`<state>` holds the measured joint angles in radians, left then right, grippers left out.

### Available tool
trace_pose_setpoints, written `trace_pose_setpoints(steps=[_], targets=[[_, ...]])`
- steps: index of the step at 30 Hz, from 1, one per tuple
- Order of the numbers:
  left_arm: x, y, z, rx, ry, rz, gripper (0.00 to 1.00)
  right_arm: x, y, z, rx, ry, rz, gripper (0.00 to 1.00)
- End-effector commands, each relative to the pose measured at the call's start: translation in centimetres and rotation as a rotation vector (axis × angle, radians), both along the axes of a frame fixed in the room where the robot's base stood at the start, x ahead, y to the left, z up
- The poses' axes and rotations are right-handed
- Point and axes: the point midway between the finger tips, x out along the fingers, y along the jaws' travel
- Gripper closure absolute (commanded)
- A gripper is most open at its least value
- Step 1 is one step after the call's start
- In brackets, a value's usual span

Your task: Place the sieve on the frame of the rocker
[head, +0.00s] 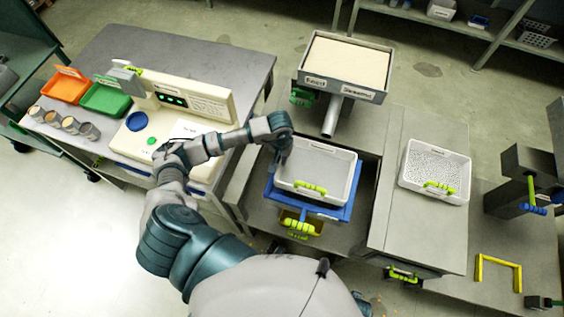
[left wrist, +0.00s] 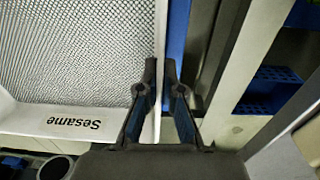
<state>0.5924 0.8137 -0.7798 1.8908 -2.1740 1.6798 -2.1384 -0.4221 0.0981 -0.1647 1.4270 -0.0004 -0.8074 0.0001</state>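A white mesh sieve (head: 318,165) with a green handle is over the blue frame of the rocker (head: 312,208). The frame shows below and at the left of the sieve; I cannot tell whether the sieve rests on it or hangs just above. In the left wrist view the sieve (left wrist: 80,50) bears the word "Sesame", and a blue strip of the frame (left wrist: 177,30) lies beside its wall. My left gripper (head: 281,152) is at the sieve's left wall. Its fingers (left wrist: 160,72) are close together on either side of that wall. My right gripper is out of view.
A second white sieve (head: 433,172) stands on the grey surface at right. A sand-coloured hopper (head: 345,65) with a pipe stands behind the rocker. A control panel (head: 175,115), orange (head: 66,88) and green (head: 104,99) bins and several cups are on the left table.

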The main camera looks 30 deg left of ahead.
Motion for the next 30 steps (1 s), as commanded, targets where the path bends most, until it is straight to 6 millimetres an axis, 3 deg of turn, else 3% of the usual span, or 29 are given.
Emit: trace_pose_setpoints(steps=[7,16,18,20,30], targets=[[-0.1,-0.2,-3.2,-0.002,0.004,0.0,1.0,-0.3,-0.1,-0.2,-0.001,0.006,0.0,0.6],[0.0,-0.1,-3.5,-0.001,0.0,-0.001,1.0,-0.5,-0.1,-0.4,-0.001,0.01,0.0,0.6],[0.0,-0.1,-3.5,0.0,0.001,0.0,0.8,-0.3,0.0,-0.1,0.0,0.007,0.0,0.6],[0.0,-0.1,-3.5,0.0,0.001,0.0,0.69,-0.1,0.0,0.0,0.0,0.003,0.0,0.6],[0.0,-0.1,-3.3,0.0,0.0,0.0,0.69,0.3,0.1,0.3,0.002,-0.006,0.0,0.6]])
